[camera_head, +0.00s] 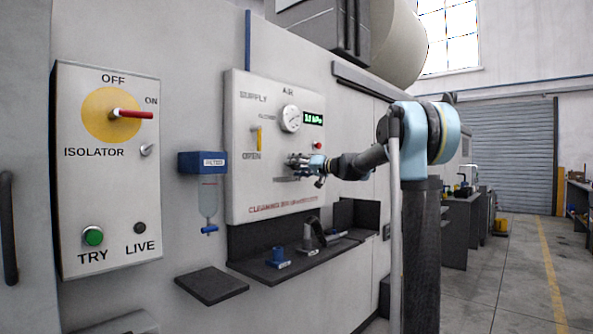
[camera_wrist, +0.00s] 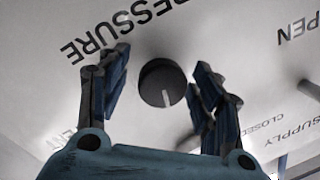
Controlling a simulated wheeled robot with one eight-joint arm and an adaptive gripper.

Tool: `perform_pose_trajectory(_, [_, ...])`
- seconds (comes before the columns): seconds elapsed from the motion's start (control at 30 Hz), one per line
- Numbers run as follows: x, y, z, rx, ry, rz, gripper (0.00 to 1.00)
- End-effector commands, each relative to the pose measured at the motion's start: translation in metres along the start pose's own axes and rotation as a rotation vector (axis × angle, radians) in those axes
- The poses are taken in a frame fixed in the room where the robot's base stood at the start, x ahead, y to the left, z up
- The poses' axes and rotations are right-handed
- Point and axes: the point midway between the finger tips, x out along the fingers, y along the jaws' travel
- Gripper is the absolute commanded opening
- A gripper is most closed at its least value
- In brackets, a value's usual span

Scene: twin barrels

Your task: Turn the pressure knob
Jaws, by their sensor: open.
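The pressure knob (camera_wrist: 162,83) is a round dark knob with a white mark, on the white panel beside the word PRESSURE in the wrist view. My gripper (camera_wrist: 158,82) is open, with one blue-padded finger on each side of the knob. Gaps show between the knob and both fingers in that view. In the head view, my gripper (camera_head: 308,165) is at the air supply panel (camera_head: 250,180), below the round gauge (camera_head: 290,119). The knob is hidden behind my gripper there. A green digital display (camera_head: 313,119) beside the gauge shows a reading too small to read surely.
A yellow supply lever (camera_head: 259,138) is left of my gripper. A filter bowl (camera_head: 208,196) hangs left of the panel. A dark shelf (camera_head: 290,262) with small blue fittings juts out below. An isolator box (camera_head: 108,170) with a red handle is far left. Open floor lies right.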

Motion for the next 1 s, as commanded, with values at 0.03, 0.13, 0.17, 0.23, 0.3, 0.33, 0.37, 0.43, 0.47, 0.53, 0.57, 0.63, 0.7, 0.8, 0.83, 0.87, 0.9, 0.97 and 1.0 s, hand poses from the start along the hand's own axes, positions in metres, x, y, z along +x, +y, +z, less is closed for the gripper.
perform_pose_trajectory(0.03, [-0.0001,0.0000,0.0000,0.000,0.000,0.000,0.59])
perform_pose_trajectory(0.13, [-0.0002,0.0000,0.0000,0.000,0.000,0.000,0.48])
perform_pose_trajectory(0.17, [-0.0002,0.0000,0.0000,0.000,0.000,0.000,0.41])
perform_pose_trajectory(0.23, [-0.0002,0.0000,-0.0001,0.000,0.000,0.000,0.25])
perform_pose_trajectory(0.3, [-0.0002,0.0002,-0.0001,0.000,0.000,0.000,0.15])
perform_pose_trajectory(0.33, [-0.0002,0.0004,-0.0001,0.000,0.000,0.001,0.14])
perform_pose_trajectory(0.37, [-0.0002,0.0004,-0.0001,0.000,0.000,0.001,0.14])
perform_pose_trajectory(0.43, [-0.0003,0.0007,-0.0001,0.001,0.000,0.001,0.14])
perform_pose_trajectory(0.47, [-0.0003,0.0008,-0.0001,0.003,0.001,0.001,0.14])
perform_pose_trajectory(0.53, [-0.0003,0.0010,-0.0001,0.022,0.002,0.000,0.14])
perform_pose_trajectory(0.57, [-0.0003,0.0010,-0.0001,0.037,0.004,-0.001,0.14])
perform_pose_trajectory(0.63, [-0.0003,0.0012,-0.0001,0.085,0.008,-0.004,0.14])
perform_pose_trajectory(0.7, [-0.0003,0.0013,0.0001,0.150,0.013,-0.008,0.14])
perform_pose_trajectory(0.8, [-0.0004,0.0014,0.0002,0.248,0.022,-0.015,0.14])
perform_pose_trajectory(0.83, [-0.0004,0.0014,0.0003,0.277,0.025,-0.017,0.14])
perform_pose_trajectory(0.87, [-0.0004,0.0014,0.0004,0.304,0.027,-0.019,0.14])
perform_pose_trajectory(0.9, [-0.0004,0.0015,0.0005,0.340,0.030,-0.021,0.14])
perform_pose_trajectory(0.97, [-0.0004,0.0015,0.0006,0.387,0.034,-0.024,0.14])
perform_pose_trajectory(1.0, [-0.0005,0.0015,0.0006,0.414,0.036,-0.026,0.14])
